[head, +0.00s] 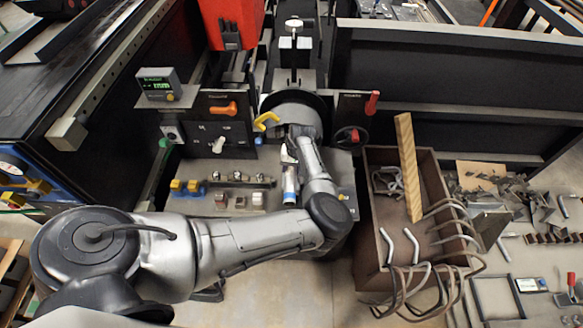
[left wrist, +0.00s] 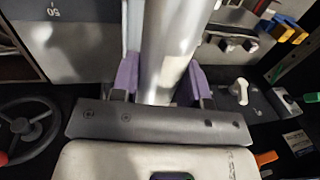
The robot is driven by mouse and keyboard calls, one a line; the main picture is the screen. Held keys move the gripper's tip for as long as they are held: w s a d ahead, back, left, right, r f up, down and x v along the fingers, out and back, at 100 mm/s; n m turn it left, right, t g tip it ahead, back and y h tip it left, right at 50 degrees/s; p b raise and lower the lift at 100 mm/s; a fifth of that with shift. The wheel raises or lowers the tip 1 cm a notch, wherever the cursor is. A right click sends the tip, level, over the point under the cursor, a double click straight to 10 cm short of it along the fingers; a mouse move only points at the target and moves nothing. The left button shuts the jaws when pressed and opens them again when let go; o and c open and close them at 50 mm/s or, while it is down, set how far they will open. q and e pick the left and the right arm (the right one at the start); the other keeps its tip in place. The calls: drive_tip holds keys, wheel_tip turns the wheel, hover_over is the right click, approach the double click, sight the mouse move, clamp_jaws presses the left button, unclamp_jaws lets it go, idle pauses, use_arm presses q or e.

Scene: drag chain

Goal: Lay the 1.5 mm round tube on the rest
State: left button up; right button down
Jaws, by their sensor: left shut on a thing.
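In the left wrist view a shiny silver round tube (left wrist: 172,45) runs up and away between the purple-tipped fingers of my left gripper (left wrist: 160,78). The fingers touch it on both sides, and the gripper is shut on it. In the head view my left gripper (head: 288,153) is at the machine, in front of its dark round part, and is mostly hidden by my own arm. I cannot make out the held tube clearly there. I cannot tell which part is the rest, nor whether the tube touches anything. My right gripper is not in view.
The machine's grey ledge (head: 225,203) holds small blocks and metal parts. A black handwheel (head: 351,137) and levers stand close by. On the right, a brown crate (head: 374,268) holds bent tubes (head: 411,243) and a wooden board (head: 409,165). A cluttered bench lies beyond.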

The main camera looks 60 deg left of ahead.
use_arm(q)
drive_tip(key=shift+w+a+f+b, duration=0.35)
drive_tip(key=shift+a+f+b, duration=0.2)
drive_tip(key=shift+a, duration=0.1)
drive_tip(key=shift+w+a+f+b, duration=0.3)
drive_tip(key=shift+a+b, duration=0.15)
drive_tip(key=shift+b, duration=0.15)
drive_tip(key=shift+w+a+f+b, duration=0.3)
drive_tip(key=shift+a+b, duration=0.15)
drive_tip(key=shift+b, duration=0.1)
drive_tip(key=a+f+b, duration=0.1)
drive_tip(key=w+a+b, duration=0.1)
drive_tip(key=b, duration=0.1)
drive_tip(key=shift+w+a+f, duration=0.2)
drive_tip(key=shift+w+f, duration=0.1)
drive_tip(key=shift+f, duration=0.05)
drive_tip(key=shift+f+b, duration=0.6)
drive_tip(key=shift+f, duration=0.35)
drive_tip(key=o, duration=1.2)
drive_tip(key=shift+f, duration=0.1)
drive_tip(key=shift+o, duration=0.2)
